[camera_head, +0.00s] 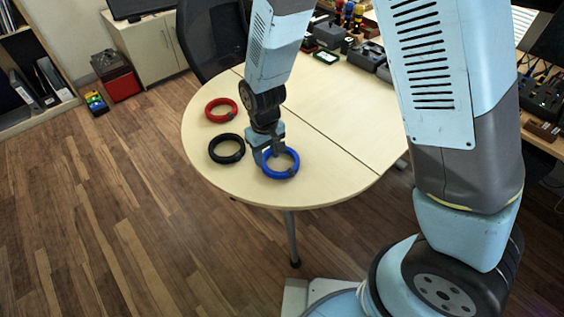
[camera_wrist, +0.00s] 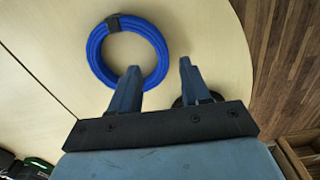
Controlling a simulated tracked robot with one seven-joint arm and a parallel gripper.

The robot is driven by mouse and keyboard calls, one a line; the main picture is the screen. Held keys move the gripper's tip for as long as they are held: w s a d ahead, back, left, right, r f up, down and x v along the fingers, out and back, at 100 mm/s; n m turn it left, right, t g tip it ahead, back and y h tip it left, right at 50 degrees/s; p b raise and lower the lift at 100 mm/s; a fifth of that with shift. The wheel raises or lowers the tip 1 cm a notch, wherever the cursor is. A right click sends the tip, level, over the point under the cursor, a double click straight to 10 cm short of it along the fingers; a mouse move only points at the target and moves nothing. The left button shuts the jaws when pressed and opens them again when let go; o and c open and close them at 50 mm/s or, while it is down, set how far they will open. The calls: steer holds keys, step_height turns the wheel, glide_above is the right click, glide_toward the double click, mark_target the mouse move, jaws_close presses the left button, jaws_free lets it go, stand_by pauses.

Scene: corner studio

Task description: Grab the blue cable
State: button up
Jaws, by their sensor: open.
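The blue cable (camera_head: 292,170) is a coiled ring lying on the round end of the light wooden table (camera_head: 232,186), near its front edge. My gripper (camera_head: 267,154) is just above the table at the coil's left side. In the wrist view, the blue cable (camera_wrist: 93,50) shows as a full ring with a dark tie at its top. My gripper's two fingers (camera_wrist: 157,72) are apart with nothing held between them. The left finger overlaps the coil's lower edge in that view, and the right finger is outside the ring. I cannot tell whether they touch it.
A black cable coil (camera_head: 213,155) lies left of my gripper, and a red coil (camera_head: 209,113) lies behind it. A black chair (camera_head: 208,45) stands behind the table. Dark devices (camera_head: 328,36) crowd the back of the table. The tabletop right of the blue coil is clear.

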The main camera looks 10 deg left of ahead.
mark_target(266, 167)
steer(key=shift+a+f, duration=0.2)
steer(key=shift+f, duration=2.15)
steer(key=shift+c, duration=0.3)
jaws_close()
